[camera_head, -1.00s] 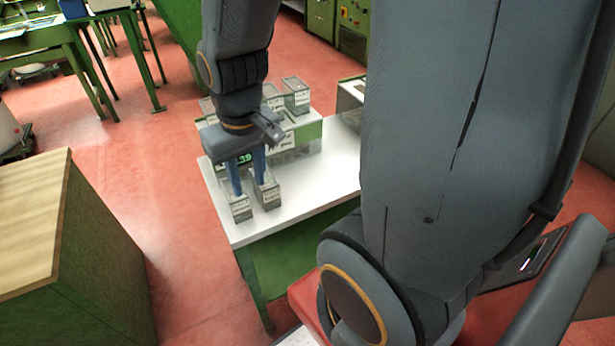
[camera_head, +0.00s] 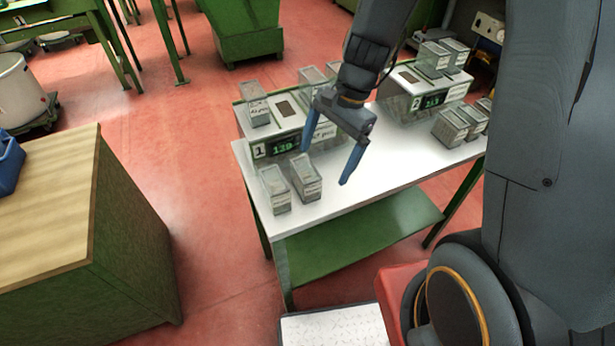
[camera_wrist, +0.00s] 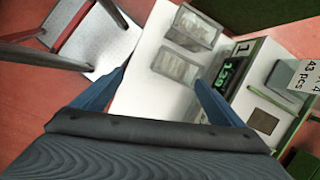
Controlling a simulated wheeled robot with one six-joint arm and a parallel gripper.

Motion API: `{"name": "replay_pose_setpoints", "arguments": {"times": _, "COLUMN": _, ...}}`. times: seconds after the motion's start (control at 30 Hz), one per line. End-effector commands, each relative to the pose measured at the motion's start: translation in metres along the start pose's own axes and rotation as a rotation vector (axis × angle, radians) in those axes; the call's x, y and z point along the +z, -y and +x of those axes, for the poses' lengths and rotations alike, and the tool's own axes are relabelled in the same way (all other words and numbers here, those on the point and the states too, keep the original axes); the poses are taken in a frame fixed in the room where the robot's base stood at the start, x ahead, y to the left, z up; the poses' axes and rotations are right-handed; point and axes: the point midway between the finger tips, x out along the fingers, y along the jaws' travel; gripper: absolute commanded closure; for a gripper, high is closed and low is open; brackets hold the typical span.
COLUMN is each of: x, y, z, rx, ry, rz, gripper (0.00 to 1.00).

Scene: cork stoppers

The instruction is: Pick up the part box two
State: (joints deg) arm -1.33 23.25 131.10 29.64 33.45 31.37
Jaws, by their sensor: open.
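Two grey-lidded clear part boxes stand side by side at the white table's front left corner: a left box (camera_head: 274,190) and a right box (camera_head: 306,178). I cannot read which is part box two. My gripper (camera_head: 324,167) is open and empty, with blue fingers spread above the table, just right of the right box. In the wrist view, both boxes lie beyond my gripper (camera_wrist: 160,76): an upper box (camera_wrist: 195,27) and a lower box (camera_wrist: 177,66). The lower one lies nearer the fingers.
Behind the boxes is station 1 (camera_head: 262,150), with a green display and boxes on top. Station 2 (camera_head: 426,101) stands further right with several boxes on and beside it. The white table (camera_head: 400,160) is clear between them. A wooden-topped cabinet (camera_head: 45,205) is at left.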

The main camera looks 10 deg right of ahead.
Motion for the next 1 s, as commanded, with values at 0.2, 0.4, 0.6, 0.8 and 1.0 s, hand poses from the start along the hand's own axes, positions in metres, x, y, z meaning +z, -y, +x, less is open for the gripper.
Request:
{"name": "replay_pose_setpoints", "arguments": {"times": 0.2, "x": 0.003, "y": 0.026, "z": 0.023, "rx": -0.013, "ry": 0.091, "rz": 0.268, "gripper": 0.08}}
{"name": "replay_pose_setpoints", "arguments": {"times": 0.4, "x": 0.006, "y": 0.032, "z": 0.036, "rx": -0.014, "ry": 0.11, "rz": 0.318, "gripper": 0.08}}
{"name": "replay_pose_setpoints", "arguments": {"times": 0.6, "x": 0.008, "y": 0.032, "z": 0.053, "rx": -0.014, "ry": 0.108, "rz": 0.316, "gripper": 0.08}}
{"name": "replay_pose_setpoints", "arguments": {"times": 0.8, "x": 0.013, "y": 0.032, "z": 0.072, "rx": -0.012, "ry": 0.109, "rz": 0.314, "gripper": 0.08}}
{"name": "replay_pose_setpoints", "arguments": {"times": 1.0, "x": 0.016, "y": 0.034, "z": 0.095, "rx": -0.014, "ry": 0.108, "rz": 0.315, "gripper": 0.08}}
